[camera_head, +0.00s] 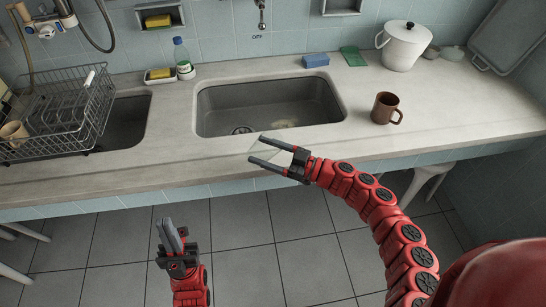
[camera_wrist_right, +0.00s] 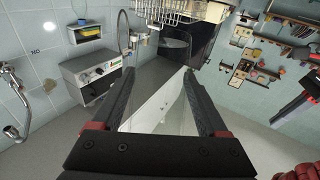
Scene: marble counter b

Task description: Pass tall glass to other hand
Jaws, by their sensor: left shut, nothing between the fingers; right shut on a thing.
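The tall glass (camera_head: 268,154) is clear and hard to make out. It sits between the fingers of my right gripper (camera_head: 256,150), in front of the sink and over the counter's front part in the head view. My right gripper is shut on it. In the right wrist view the glass (camera_wrist_right: 172,112) is a pale see-through shape between the two dark fingers; its outline and tilt are unclear. My left gripper (camera_head: 170,237) is shut and empty, lower left of the glass, in front of the counter with its fingers pointing up. A clear gap separates it from the glass.
The marble counter (camera_head: 190,170) holds a dish rack (camera_head: 75,105), a brown mug (camera_head: 385,107), a white lidded pot (camera_head: 404,45) and a green-labelled bottle (camera_head: 182,55). The sink (camera_head: 270,105) is behind the right gripper. Open floor lies between the arms.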

